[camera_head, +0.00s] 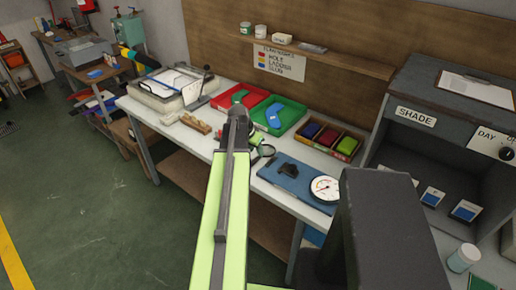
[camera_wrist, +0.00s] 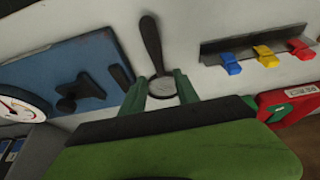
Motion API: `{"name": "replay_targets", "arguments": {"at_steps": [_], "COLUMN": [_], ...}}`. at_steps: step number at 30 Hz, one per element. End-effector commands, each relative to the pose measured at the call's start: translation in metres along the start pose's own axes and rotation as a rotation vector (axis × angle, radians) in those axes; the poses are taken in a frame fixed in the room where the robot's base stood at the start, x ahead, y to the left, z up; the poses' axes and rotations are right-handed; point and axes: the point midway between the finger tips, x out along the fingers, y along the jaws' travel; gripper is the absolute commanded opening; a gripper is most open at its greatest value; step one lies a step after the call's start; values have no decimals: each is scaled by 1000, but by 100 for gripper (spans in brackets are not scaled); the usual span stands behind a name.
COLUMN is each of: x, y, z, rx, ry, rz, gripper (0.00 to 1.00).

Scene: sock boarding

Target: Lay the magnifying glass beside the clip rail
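The magnifying glass (camera_head: 266,150) has a round lens and a dark handle, and is over the pale bench between the blue board and my arm. In the wrist view, its handle (camera_wrist: 151,42) points away from my gripper. My gripper (camera_wrist: 161,76) has its two green fingers apart, one on each side of the lens; I see no clear grip on it. The clip rail (camera_wrist: 228,45) is a grey strip with blue, yellow and red clips, right of the glass in the wrist view. In the head view the rail seems hidden behind my arm.
A blue board (camera_head: 289,175) with a dark part and a round gauge (camera_head: 325,188) lies right of the glass. Red (camera_head: 243,97) and green (camera_head: 279,113) trays and a divided box (camera_head: 327,137) stand behind. Bare bench shows between glass and rail.

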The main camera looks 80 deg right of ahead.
Motion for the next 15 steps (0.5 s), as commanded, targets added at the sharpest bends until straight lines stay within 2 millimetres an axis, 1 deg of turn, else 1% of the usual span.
{"name": "replay_targets", "arguments": {"at_steps": [1, 6, 10, 12, 15], "x": [-24, -64, -82, -85, -85], "y": [1, 1, 0, 0, 0], "z": [-4, -4, -2, -1, 0], "rx": [0, -1, -1, 0, 0], "ry": [0, 0, 0, 0, 0], "rz": [0, -1, -1, -1, 0], "gripper": [37, 37, 37, 37, 37]}}
